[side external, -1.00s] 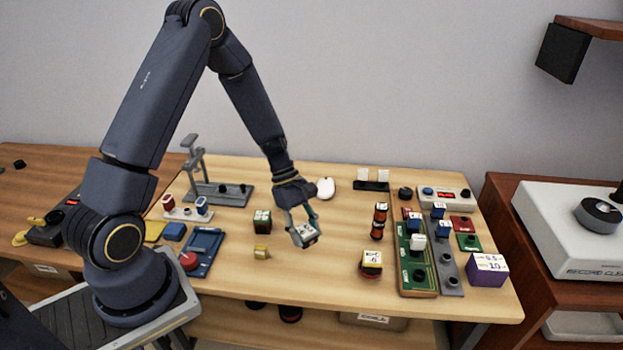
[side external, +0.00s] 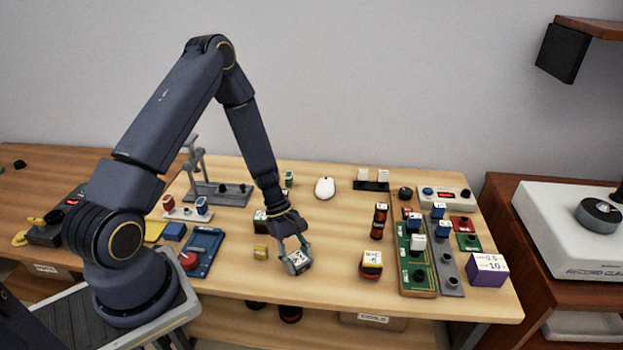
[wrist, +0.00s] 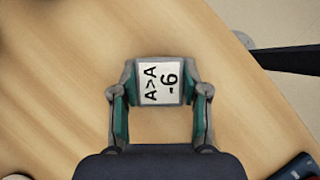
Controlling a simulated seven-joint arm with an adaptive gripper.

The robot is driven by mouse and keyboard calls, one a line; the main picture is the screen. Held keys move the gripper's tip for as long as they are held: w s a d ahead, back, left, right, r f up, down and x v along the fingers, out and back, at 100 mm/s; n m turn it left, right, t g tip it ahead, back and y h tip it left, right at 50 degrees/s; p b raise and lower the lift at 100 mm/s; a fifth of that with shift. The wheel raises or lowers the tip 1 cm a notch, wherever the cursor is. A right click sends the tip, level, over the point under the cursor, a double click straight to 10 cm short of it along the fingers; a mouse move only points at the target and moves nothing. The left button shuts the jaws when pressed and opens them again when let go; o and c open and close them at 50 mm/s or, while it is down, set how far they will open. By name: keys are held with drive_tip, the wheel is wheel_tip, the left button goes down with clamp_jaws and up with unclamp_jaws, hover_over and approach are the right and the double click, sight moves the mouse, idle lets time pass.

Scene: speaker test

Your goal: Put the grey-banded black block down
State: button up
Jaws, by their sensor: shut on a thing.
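My gripper (side external: 294,250) is shut on a small block (side external: 297,263) and points down over the front middle of the wooden table (side external: 330,285). The wrist view shows the block (wrist: 160,82) between the two fingertips (wrist: 160,90), its white top marked "A>A -6". The block's side looks dark with grey in the side view, partly covered by the fingers. It is tilted in that picture and low, close to the tabletop; I cannot tell if it touches.
A dark block (side external: 260,221) stands behind, partly hidden by my gripper. The wood between the held block and the yellow-topped block is clear.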

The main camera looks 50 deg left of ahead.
drive_tip(key=o, duration=1.1)
drive_tip(key=shift+o, duration=0.2)
drive_tip(key=v, duration=1.2)
drive_tip(key=s+d+r+m+t+y, duration=0.1)
drive_tip(key=s+d+r+m+y, duration=0.15)
drive_tip(key=r+m, duration=0.4)
drive_tip(key=s+d+r+m+y, duration=0.1)
drive_tip(key=d+r+m, duration=0.2)
drive_tip(key=r, duration=0.7)
drive_tip(key=s+d+r+m+t+y, duration=0.2)
drive_tip(key=s+r+m+t, duration=0.2)
drive_tip(key=s+r+m, duration=0.4)
drive_tip(key=shift+s+d+r+m, duration=0.25)
drive_tip(key=shift+s+m, duration=0.1)
drive_tip(key=shift+s, duration=0.25)
drive_tip(key=shift+y, duration=0.25)
